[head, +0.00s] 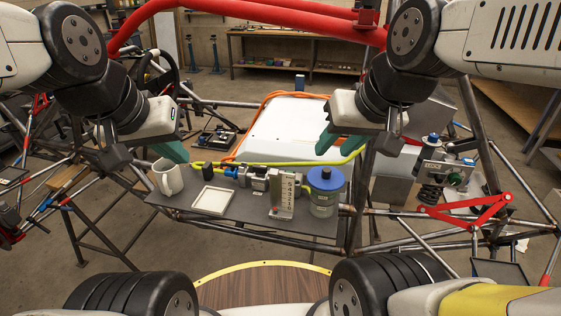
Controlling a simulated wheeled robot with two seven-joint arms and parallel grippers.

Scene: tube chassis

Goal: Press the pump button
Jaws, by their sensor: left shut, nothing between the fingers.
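A dark grey shelf plate (240,211) on the tube frame carries the pump gear. A small grey and blue device (259,183), perhaps the pump, sits at its middle with a yellow-green hose beside it. A numbered gauge block (285,196) and a clear jar with a blue lid (325,180) stand to its right. I cannot make out which part is the button. My left gripper (173,151) has its teal fingers together, above and left of the device, near the mug.
A white mug (168,178) and a white square tray (213,200) are on the plate's left. A black cylinder (207,171) stands behind the tray. Red and grey tubes surround the plate. A coil spring and red linkage (465,212) are at right.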

